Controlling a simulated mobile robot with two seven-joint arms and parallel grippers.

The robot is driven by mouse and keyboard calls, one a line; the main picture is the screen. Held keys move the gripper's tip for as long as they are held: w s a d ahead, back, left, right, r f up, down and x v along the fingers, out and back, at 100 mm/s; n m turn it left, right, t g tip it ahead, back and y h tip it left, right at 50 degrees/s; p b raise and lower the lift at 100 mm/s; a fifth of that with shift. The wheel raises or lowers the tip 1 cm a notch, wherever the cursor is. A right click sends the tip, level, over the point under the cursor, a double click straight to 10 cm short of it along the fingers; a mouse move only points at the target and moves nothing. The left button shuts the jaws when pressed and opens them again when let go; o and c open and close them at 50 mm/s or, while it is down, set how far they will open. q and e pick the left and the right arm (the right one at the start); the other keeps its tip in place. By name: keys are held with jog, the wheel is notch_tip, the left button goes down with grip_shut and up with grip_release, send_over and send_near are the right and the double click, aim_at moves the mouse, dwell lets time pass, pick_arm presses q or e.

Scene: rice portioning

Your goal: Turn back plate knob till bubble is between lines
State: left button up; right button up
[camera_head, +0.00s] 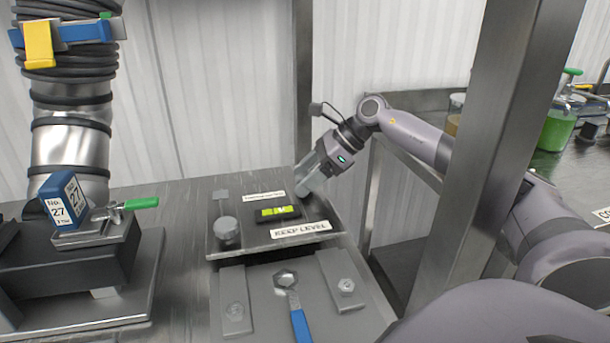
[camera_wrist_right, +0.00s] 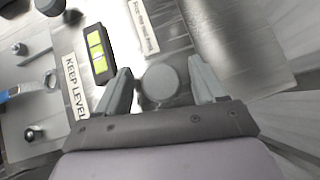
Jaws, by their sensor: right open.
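A flat grey plate (camera_head: 262,240) carries a KEEP LEVEL label and a black-framed, yellow-green bubble level (camera_head: 278,211). The level also shows in the right wrist view (camera_wrist_right: 97,52); I cannot make out where its bubble sits between the lines. A round grey knob (camera_wrist_right: 160,82) at the plate's back right lies between the fingers of my right gripper (camera_wrist_right: 161,74). The fingers stand open on both sides of it, with visible gaps. In the head view my right gripper (camera_head: 308,184) points down at that corner and hides the knob. My left gripper is not in view.
A second round knob (camera_head: 227,229) stands at the plate's left. A blue-handled wrench (camera_head: 297,311) lies in front, between two bolted blocks. A clamp with a green handle (camera_head: 138,203) and a blue No. 27 block (camera_head: 62,200) stand left. A metal post (camera_head: 490,150) rises at right.

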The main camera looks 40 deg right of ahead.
jog(key=shift+w+f, duration=0.1)
jog(key=c, duration=1)
jog(key=shift+m, duration=0.3)
